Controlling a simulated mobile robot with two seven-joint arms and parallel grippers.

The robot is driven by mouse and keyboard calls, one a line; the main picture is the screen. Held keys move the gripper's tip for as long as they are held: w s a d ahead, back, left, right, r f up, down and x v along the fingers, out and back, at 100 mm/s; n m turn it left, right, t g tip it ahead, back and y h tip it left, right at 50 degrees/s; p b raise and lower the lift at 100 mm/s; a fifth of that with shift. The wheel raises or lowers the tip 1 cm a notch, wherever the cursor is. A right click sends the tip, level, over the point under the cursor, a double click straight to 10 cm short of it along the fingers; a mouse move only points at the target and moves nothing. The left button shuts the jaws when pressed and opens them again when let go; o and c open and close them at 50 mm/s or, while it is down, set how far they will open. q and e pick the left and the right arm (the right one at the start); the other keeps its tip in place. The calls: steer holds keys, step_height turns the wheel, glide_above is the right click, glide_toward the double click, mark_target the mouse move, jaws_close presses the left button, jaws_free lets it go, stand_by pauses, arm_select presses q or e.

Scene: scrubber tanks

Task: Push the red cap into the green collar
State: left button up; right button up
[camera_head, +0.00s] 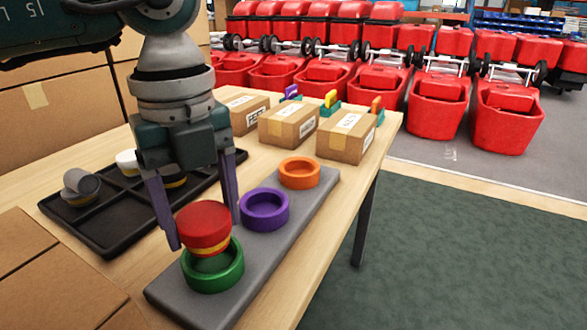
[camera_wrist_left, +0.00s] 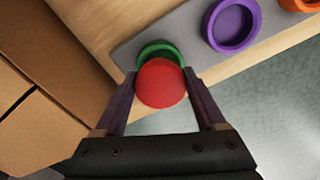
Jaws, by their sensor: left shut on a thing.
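The red cap (camera_head: 203,225) has a yellow band at its lower edge. My left gripper (camera_head: 207,229) is shut on it, one finger at each side. The cap is above the green collar (camera_head: 213,279) and covers part of its opening; I cannot tell whether they touch. The collar sits at the near end of a grey base plate (camera_head: 283,228). In the left wrist view the red cap (camera_wrist_left: 160,84) is between the fingers and overlaps the green collar (camera_wrist_left: 161,48) behind it. My right gripper is in neither view.
A purple collar (camera_head: 264,210) and an orange collar (camera_head: 299,173) are on the same plate. A black divided tray (camera_head: 110,237) with grey and white caps lies at left. Small cardboard boxes (camera_head: 289,123) stand at the back of the table. Larger boxes (camera_head: 45,277) are at left.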

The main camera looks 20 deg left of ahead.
arm_select(q)
steer(key=shift+f, duration=0.35)
stand_by(0.7)
steer(key=shift+f+b, duration=0.35)
steer(key=shift+f, duration=0.2)
stand_by(0.3)
steer(key=shift+f, duration=0.2)
steer(key=shift+f+b, duration=0.35)
steer(key=shift+f, duration=0.05)
stand_by(1.0)
steer(key=o, duration=1)
steer(key=shift+c, duration=0.2)
steer(key=o, duration=0.3)
steer(key=shift+w, duration=0.1)
